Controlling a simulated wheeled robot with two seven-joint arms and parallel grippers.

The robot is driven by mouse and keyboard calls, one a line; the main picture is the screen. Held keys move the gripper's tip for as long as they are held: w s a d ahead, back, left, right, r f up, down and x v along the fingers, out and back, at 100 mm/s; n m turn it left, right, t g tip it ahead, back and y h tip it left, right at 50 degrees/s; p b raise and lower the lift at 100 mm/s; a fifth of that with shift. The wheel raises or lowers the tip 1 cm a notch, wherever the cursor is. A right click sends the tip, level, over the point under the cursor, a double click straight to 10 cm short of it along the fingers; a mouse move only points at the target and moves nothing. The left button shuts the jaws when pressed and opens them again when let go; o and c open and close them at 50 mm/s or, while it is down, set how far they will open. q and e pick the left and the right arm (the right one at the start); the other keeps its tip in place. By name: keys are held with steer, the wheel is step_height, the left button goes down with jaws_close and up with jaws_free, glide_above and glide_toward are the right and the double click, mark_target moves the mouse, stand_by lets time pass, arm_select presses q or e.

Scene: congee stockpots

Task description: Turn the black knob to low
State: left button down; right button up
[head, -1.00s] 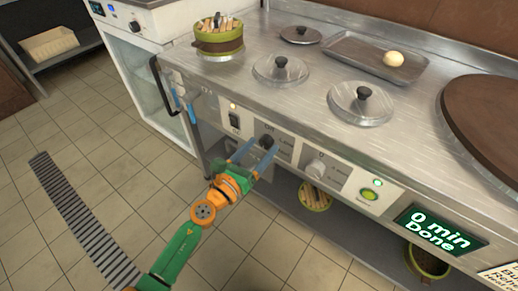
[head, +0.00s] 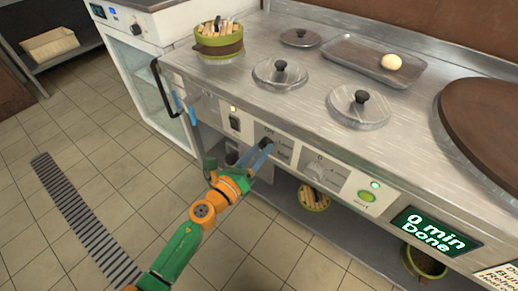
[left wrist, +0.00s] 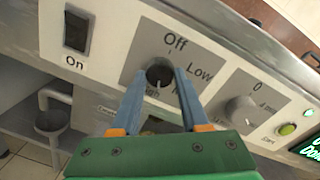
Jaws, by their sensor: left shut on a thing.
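The black knob (head: 266,143) is on the stove's front panel, on a grey label plate. It also shows in the left wrist view (left wrist: 159,73), with "Off" above it, "Low" to its upper right and more words below, partly covered by the fingers. I cannot clearly tell where its pointer is. My left gripper (head: 262,150) reaches up to it from below; its two blue fingers are shut on the knob, one on each side in the wrist view (left wrist: 157,78). My right gripper is not in view.
A black on switch (left wrist: 77,31) is left of the knob. A grey timer knob (head: 315,170) and a lit green button (head: 367,196) are to its right. Lidded pots (head: 359,106) sit in the steel top above. A lower shelf (head: 345,215) runs below the panel.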

arm_select(q)
steer(key=shift+r+n+p, duration=0.1)
steer(key=shift+n+p, duration=0.2)
steer(key=shift+n, duration=0.6)
steer(key=n+p, duration=0.1)
steer(key=n, duration=0.4)
steer(key=shift+g+p, duration=0.3)
steer(key=shift+p, duration=0.1)
steer(key=n+p, duration=0.1)
steer(key=n, duration=0.3)
steer(key=shift+n, duration=0.3)
steer(key=n+p, duration=0.1)
steer(key=n, duration=0.2)
steer(key=shift+a+h, duration=0.1)
steer(key=shift+h, duration=0.2)
steer(key=n, duration=0.2)
steer(key=n+p, duration=0.1)
steer(key=n, duration=0.1)
steer(key=shift+w+g+h, duration=0.1)
steer(key=shift+g+h, duration=0.2)
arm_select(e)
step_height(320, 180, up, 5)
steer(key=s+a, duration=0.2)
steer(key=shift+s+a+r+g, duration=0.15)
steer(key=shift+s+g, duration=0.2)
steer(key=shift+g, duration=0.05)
arm_select(q)
steer(key=shift+n, duration=0.4)
